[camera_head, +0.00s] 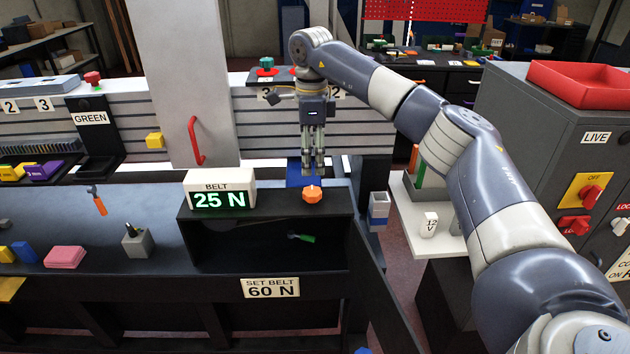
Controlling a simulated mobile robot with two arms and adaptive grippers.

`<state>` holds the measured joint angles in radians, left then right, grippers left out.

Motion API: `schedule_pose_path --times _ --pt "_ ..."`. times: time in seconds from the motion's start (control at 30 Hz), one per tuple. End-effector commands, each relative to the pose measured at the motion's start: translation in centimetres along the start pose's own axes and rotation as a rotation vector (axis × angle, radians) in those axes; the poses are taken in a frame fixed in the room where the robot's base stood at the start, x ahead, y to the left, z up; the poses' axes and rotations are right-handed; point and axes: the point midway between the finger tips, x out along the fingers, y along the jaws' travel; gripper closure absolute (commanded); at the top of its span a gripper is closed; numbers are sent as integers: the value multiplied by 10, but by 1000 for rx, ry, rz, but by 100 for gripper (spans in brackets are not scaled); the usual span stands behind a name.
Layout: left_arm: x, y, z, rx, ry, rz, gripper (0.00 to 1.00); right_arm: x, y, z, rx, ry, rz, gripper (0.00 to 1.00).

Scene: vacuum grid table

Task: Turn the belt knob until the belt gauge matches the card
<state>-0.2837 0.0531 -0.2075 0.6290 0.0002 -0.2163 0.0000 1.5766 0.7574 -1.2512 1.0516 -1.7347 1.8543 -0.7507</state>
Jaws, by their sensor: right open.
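The belt gauge (219,194) is a white box with a dark screen that reads 25 N in green, under the word BELT. The card (270,288) on the front of the bench reads SET BELT 60 N. The orange belt knob (312,194) sits on the black housing, to the right of the gauge. My right gripper (313,172) points down just above and behind the knob in the picture. Its fingers look open, with nothing seen between them. I cannot tell whether a fingertip touches the knob. My left gripper is not in view.
A grey upright panel with a red handle (195,141) stands behind the gauge. The black housing (335,232) has an open front with a green-handled tool (301,237) inside. A grey cabinet (515,110) stands at right. A grey holder (138,243) stands on the bench.

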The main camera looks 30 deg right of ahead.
Motion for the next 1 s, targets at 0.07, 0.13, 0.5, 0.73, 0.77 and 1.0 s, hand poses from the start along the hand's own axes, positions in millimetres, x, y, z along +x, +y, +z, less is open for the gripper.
schedule_pose_path --times 0.07,0.13,0.5,0.73,0.77,1.0 --pt "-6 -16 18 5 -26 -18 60 15 1 -1 0 3 4 41" --pt "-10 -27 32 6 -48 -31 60 29 1 -1 0 2 5 41" --pt "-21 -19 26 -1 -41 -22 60 84 1 0 1 -1 2 41" --pt "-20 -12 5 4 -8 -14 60 91 0 0 1 -2 0 41" --pt "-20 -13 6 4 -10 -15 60 91 0 0 1 -2 0 41" --pt "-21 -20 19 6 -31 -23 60 91 0 0 1 -3 1 68"
